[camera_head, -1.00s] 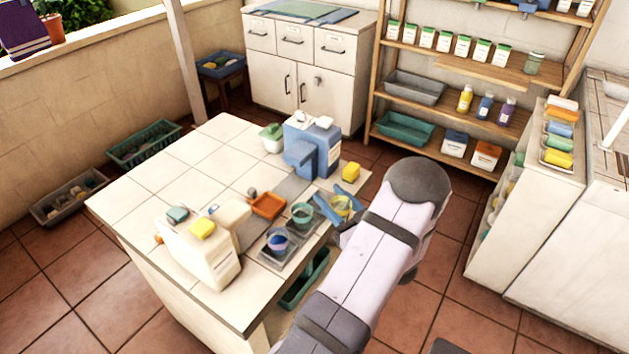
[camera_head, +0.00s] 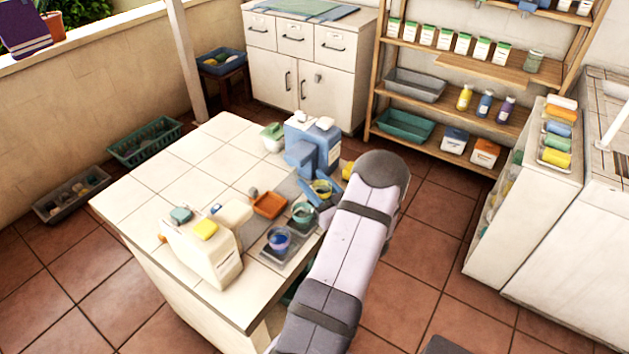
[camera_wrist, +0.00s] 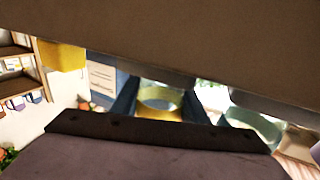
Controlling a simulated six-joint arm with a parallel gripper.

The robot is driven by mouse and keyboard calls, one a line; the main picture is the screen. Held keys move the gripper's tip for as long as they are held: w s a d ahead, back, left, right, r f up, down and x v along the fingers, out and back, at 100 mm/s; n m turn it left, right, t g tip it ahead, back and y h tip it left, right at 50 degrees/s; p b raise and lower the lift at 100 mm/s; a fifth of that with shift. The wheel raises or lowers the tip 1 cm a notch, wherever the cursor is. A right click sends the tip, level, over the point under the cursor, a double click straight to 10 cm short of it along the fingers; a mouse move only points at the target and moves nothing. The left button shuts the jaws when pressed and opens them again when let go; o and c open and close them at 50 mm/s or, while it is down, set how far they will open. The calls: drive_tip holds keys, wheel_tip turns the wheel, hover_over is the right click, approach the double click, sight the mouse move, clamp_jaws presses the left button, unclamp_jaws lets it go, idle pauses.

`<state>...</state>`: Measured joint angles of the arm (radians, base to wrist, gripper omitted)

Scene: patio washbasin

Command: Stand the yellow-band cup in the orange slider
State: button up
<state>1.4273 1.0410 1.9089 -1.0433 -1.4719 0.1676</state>
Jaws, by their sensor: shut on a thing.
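The yellow-band cup (camera_head: 321,189) is between the blue fingers of my gripper (camera_head: 321,193), which is shut on it. In the wrist view the cup (camera_wrist: 160,100) shows a pale green rim and a yellow band between the two dark blue fingers (camera_wrist: 160,102). The orange slider (camera_head: 269,205) is a shallow orange tray on the tiled counter, to the left of the cup. It looks empty. My arm hides part of the counter's right edge. Whether the cup's base touches anything cannot be told.
A green-banded cup (camera_head: 302,211) and a purple-blue cup (camera_head: 279,240) stand in front of the slider. A blue dispenser (camera_head: 313,146) stands behind the held cup. A cream box (camera_head: 205,245) with a yellow sponge is at the left. The counter's back-left tiles are clear.

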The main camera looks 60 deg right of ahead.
sight(329, 196)
drive_tip(key=shift+f, duration=0.2)
drive_tip(key=shift+f+b, duration=0.15)
drive_tip(key=shift+b, duration=0.15)
drive_tip(key=o, duration=1)
drive_tip(key=shift+o, duration=0.2)
drive_tip(key=b+v, duration=0.1)
drive_tip(key=v, duration=0.2)
drive_tip(key=b+v, duration=0.1)
drive_tip(key=v, duration=0.7)
drive_tip(key=shift+d+f+b, duration=0.1)
drive_tip(key=shift+d+b, duration=0.25)
drive_tip(key=shift+b, duration=0.05)
drive_tip(key=shift+o, duration=0.3)
drive_tip(key=shift+s+a, duration=0.3)
drive_tip(key=shift+s, duration=0.35)
